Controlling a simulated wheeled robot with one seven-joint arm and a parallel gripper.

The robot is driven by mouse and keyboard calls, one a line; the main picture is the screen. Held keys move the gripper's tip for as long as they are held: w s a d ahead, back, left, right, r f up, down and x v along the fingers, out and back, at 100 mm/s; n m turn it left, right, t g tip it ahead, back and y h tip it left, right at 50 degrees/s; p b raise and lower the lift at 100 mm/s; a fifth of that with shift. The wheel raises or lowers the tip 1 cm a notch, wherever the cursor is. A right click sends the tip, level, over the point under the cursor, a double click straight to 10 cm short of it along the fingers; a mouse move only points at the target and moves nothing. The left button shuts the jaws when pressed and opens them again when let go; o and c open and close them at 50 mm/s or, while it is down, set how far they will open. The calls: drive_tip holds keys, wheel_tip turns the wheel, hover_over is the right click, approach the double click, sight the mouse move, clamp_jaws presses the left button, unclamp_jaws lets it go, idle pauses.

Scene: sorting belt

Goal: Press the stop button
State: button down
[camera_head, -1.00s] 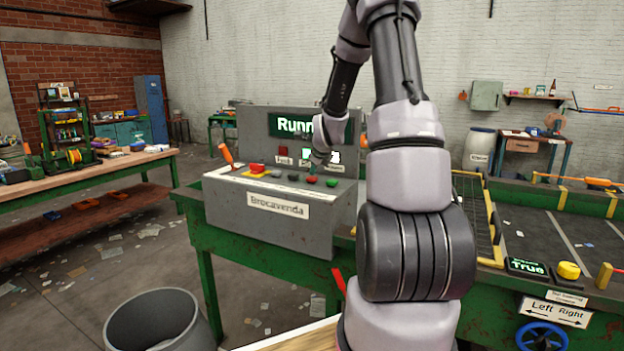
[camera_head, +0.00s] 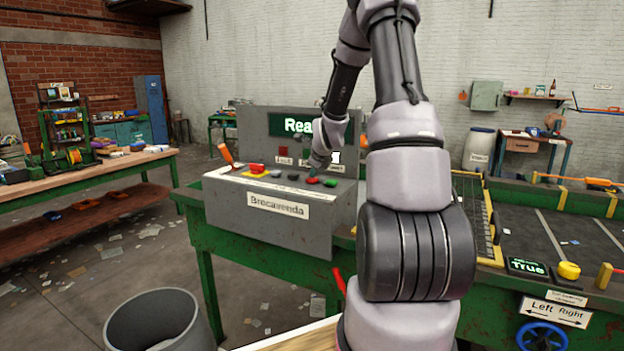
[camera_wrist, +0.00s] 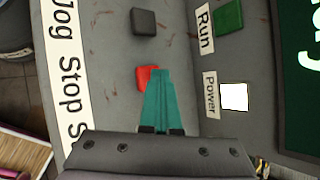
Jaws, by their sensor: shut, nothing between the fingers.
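The red stop button (camera_wrist: 147,76) lies by the "Stop" label (camera_wrist: 72,85) on the grey console in the wrist view. It also shows as a small red spot in the head view (camera_head: 311,180). My gripper (camera_wrist: 161,72) is shut, its teal fingers together and empty. The fingertips are at the red button and cover its right part in the wrist view. In the head view my gripper (camera_head: 314,172) is low over the console at this button. The console screen (camera_head: 296,125) reads "Rea", the rest hidden by my arm.
A black button (camera_wrist: 143,22) sits beside the red one, and a green button (camera_head: 331,183) lies to its right in the head view. An orange-handled lever (camera_head: 225,153) and a red button on yellow (camera_head: 257,169) stand at the console's left. The Power lamp (camera_wrist: 234,96) is white.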

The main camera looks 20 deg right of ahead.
sight(314, 180)
idle(0.4)
drive_tip(key=shift+r, duration=0.85)
drive_tip(key=shift+r, duration=2.5)
